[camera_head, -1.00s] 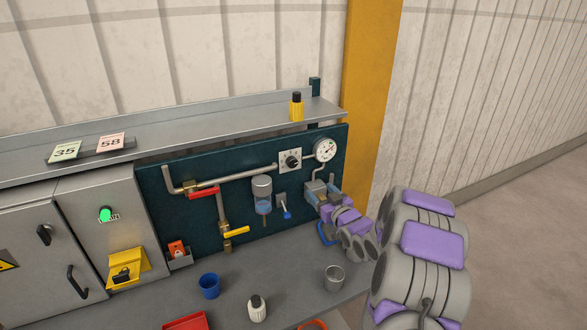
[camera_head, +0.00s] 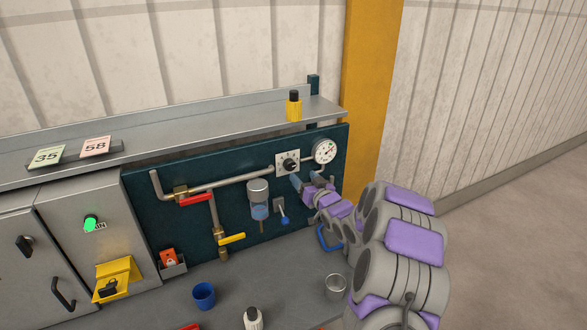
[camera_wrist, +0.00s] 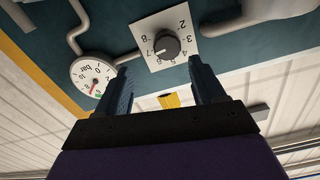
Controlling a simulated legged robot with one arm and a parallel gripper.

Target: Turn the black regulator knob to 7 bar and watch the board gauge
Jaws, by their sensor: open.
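The black regulator knob (camera_head: 290,164) sits on a white dial plate on the dark teal board. In the wrist view the knob (camera_wrist: 167,46) appears upside down, with printed numbers around it. A pale mark on it points to the lower left, near 6 or 7; I cannot tell exactly which. The round white board gauge (camera_head: 325,151) is right of the knob; in the wrist view the gauge (camera_wrist: 93,75) shows a red needle, its reading too small to tell. My gripper (camera_wrist: 160,70) is open and empty, its fingers pointing toward the knob but apart from it.
Pipes with a red lever (camera_head: 196,199) and a yellow lever (camera_head: 232,239), a filter bowl (camera_head: 258,200) and a blue-tipped lever (camera_head: 284,217) are left of and below my gripper. A yellow bottle (camera_head: 293,106) stands on the shelf above. Cups and a white bottle stand on the bench.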

